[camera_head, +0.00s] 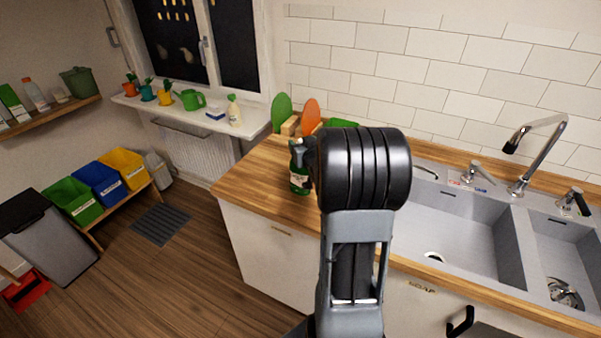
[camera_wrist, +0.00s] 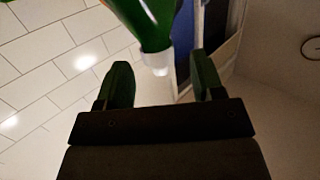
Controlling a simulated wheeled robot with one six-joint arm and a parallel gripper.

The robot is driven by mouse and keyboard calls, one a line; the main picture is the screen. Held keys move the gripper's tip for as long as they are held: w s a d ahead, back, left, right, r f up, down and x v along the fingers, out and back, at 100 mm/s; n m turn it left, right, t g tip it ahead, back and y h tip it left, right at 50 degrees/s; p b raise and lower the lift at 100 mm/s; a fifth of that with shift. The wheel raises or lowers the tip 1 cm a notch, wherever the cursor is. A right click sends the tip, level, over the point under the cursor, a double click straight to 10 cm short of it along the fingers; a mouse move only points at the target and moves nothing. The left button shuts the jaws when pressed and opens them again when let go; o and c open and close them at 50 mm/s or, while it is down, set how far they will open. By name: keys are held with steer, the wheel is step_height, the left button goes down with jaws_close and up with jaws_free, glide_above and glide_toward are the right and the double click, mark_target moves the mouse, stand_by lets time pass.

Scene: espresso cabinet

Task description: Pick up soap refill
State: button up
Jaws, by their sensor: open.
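A green bottle with a pale label (camera_head: 299,183), which looks like the soap refill, stands on the wooden counter left of my arm, its top partly hidden by dark parts of my arm end. In the wrist view a green bottle (camera_wrist: 143,18) with a whitish cap comes in from the top edge. My gripper (camera_wrist: 161,78) is open, with its two dark fingers apart. The cap end lies between the fingertips or just beyond them in the picture; I cannot tell the depth or any contact.
The wooden counter (camera_head: 252,171) has green and orange boards (camera_head: 310,116) at the tiled wall. The sink (camera_head: 450,225) with its tap (camera_head: 540,150) is at the right. The window sill (camera_head: 255,122) holds pots, a watering can (camera_head: 190,99) and a pale bottle (camera_head: 235,113).

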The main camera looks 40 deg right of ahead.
steer(key=shift+p+x, duration=0.55)
steer(key=shift+x, duration=1.45)
steer(key=shift+c, duration=0.2)
jaws_close()
steer(key=shift+r, duration=0.1)
